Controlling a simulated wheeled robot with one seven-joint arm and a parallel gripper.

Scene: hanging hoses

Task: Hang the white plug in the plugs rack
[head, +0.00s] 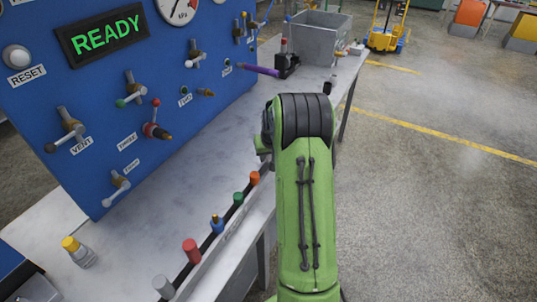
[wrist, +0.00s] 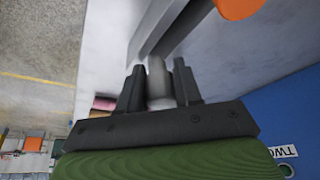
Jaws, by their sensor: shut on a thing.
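My gripper (wrist: 156,76) is shut on the white plug (wrist: 157,82) in the wrist view. The plug looks pale grey and stands between the two dark fingers. Its far end is close to the grey bar of the plugs rack (wrist: 160,25); I cannot tell whether it touches or sits in a slot. In the head view my green arm hides the gripper and the held plug. The plugs rack (head: 206,262) runs along the table's front edge there, holding several coloured plugs.
The orange plug (head: 254,178) is the rack plug closest to my arm; it also shows in the wrist view (wrist: 238,8). Green (head: 238,198), blue (head: 217,224), red (head: 192,250) and grey (head: 163,287) plugs follow. A blue panel (head: 60,110) stands behind the table.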

